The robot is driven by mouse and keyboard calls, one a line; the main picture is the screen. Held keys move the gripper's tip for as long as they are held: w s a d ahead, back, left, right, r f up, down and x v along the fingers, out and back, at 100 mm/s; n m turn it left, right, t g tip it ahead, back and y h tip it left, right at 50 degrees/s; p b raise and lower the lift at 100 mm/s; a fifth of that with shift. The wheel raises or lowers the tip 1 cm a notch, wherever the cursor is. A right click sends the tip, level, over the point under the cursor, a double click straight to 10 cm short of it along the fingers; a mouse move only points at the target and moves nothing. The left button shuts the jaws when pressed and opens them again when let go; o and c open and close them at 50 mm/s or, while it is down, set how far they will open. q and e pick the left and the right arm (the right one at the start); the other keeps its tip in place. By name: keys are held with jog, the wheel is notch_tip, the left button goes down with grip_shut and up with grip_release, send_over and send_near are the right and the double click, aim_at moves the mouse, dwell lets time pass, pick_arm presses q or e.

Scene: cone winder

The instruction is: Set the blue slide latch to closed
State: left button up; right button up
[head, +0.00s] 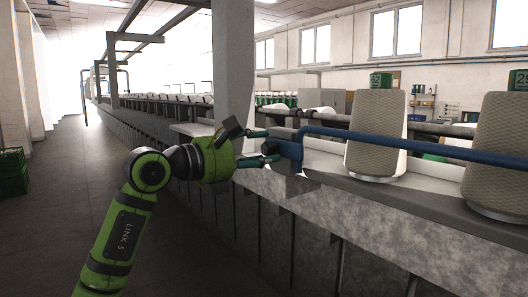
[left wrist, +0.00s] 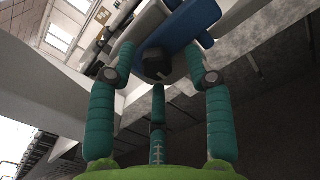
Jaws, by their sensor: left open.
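The blue slide latch (head: 288,151) is at the near end of the machine's ledge in the head view, where a long blue bar begins. In the left wrist view the blue piece (left wrist: 186,27) is at the top centre, with a dark rounded knob (left wrist: 157,63) below it. My left gripper (head: 271,147) is open with its teal fingers pointing at the latch. In the left wrist view its fingers (left wrist: 160,68) stand on either side of the knob, and I cannot tell whether they touch it. My right gripper is not in view.
The blue bar (head: 420,150) runs right along the ledge, in front of two large beige yarn cones (head: 376,132) (head: 503,150). A pale pillar (head: 233,60) rises behind my gripper. Green crates (head: 12,172) stand at the far left. The floor (head: 75,175) on the left is clear.

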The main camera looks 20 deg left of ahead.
pick_arm(q)
jog(key=v, duration=1.1)
jog(key=shift+d, duration=0.1)
